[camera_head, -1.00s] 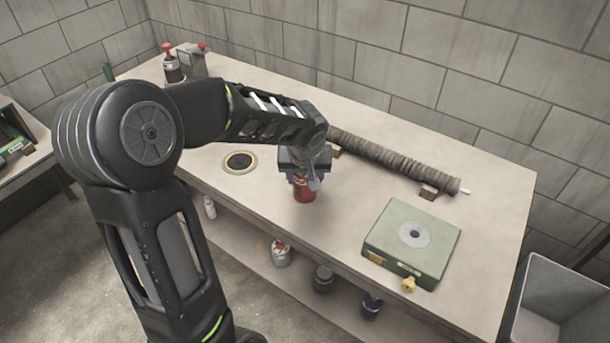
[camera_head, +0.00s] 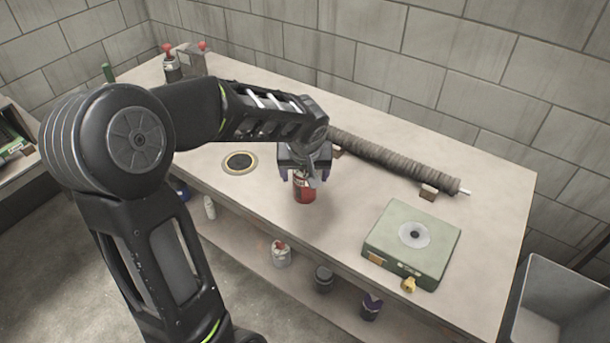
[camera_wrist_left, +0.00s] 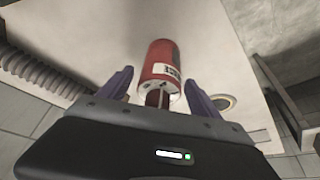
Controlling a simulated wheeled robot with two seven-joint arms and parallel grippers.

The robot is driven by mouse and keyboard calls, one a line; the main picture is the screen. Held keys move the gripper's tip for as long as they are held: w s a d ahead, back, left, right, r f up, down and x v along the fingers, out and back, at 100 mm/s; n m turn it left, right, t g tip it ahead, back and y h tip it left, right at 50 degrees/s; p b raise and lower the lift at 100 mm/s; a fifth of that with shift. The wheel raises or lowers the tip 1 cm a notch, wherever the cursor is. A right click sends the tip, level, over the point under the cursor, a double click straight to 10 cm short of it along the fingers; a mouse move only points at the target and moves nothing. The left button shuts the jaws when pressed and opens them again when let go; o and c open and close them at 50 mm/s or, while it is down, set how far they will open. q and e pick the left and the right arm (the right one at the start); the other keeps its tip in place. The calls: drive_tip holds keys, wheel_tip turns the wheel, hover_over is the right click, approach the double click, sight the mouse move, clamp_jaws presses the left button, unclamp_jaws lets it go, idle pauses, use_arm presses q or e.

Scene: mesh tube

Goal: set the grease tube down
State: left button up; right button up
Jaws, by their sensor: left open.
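The grease tube is a red cylinder (camera_head: 304,189) with a white label and dark print. It stands on the bench top below my left gripper (camera_head: 304,177). In the left wrist view the tube (camera_wrist_left: 161,65) lies between the two purple fingers of my left gripper (camera_wrist_left: 161,86), with a gap on both sides. The fingers are open and hold nothing. In the head view the gripper body hides the tube's upper part. My right gripper is not in view.
A ribbed grey hose (camera_head: 385,158) lies on small brown blocks at the back. A green box (camera_head: 390,244) with a round plate sits at the right, a yellow knob at its front. A dark-ringed hole (camera_head: 240,162) is left of the tube. Red-topped containers (camera_head: 171,62) stand far left.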

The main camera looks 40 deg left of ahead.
use_arm(q)
drive_tip(key=v, duration=1)
drive_tip(key=shift+r, duration=0.15)
drive_tip(key=shift+s+d, duration=0.1)
